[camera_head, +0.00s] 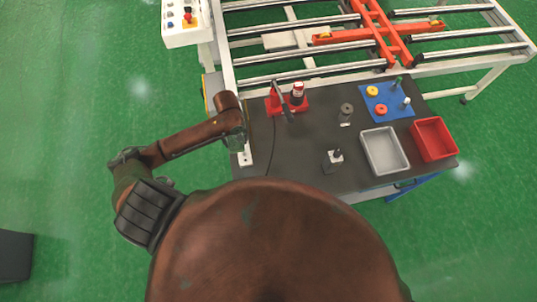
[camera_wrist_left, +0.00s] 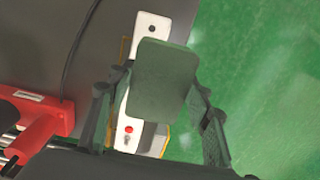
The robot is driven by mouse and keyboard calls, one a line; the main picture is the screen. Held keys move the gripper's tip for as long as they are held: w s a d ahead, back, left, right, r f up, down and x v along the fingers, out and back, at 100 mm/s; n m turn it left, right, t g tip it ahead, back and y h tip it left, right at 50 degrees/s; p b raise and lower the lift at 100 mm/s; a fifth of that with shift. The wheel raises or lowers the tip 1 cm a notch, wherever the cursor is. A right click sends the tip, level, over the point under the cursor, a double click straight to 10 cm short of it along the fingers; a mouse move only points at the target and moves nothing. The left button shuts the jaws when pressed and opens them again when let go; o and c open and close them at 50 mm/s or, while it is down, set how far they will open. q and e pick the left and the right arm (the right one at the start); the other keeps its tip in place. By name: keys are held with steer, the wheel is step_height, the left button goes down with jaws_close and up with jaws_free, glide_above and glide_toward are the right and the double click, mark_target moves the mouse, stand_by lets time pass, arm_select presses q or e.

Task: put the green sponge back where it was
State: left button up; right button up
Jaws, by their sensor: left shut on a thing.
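The green sponge (camera_wrist_left: 162,82) is a flat block with rounded corners. In the left wrist view it sits between the two fingers of my left gripper (camera_wrist_left: 158,110), which is shut on it. In the head view my left gripper (camera_head: 239,136) is over the left edge of the dark tabletop (camera_head: 300,155); the sponge is hard to make out there. A white strip (camera_wrist_left: 151,30) with a dark dot lies beneath the sponge in the left wrist view, and its end (camera_head: 245,158) also shows in the head view. I cannot tell whether the sponge touches it. My right gripper is out of view.
Red tool stands (camera_head: 274,103) are near the gripper. A grey tray (camera_head: 366,140), a red tray (camera_head: 420,126) and a blue pegboard (camera_head: 377,110) are on the right. A conveyor frame (camera_head: 300,75) runs behind. Bare tabletop lies in the middle; green floor is left.

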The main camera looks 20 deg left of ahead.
arm_select(q)
steer(key=w+d+f+p, duration=0.1)
steer(key=w+d+f, duration=0.3)
steer(key=d, duration=0.4)
glide_above(269, 156)
steer(key=f, duration=0.5)
steer(key=shift+s+a+f, duration=0.15)
steer(key=shift+s+a, duration=0.05)
steer(key=shift+s, duration=0.05)
steer(key=shift+d+f, duration=0.15)
steer(key=shift+f, duration=0.05)
step_height(269, 156, down, 3)
steer(key=shift+w+f, duration=0.1)
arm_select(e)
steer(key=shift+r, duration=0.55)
arm_select(q)
steer(key=shift+d+f, duration=0.1)
steer(key=shift+f, duration=0.1)
steer(key=o, duration=1)
steer(key=shift+o, duration=0.5)
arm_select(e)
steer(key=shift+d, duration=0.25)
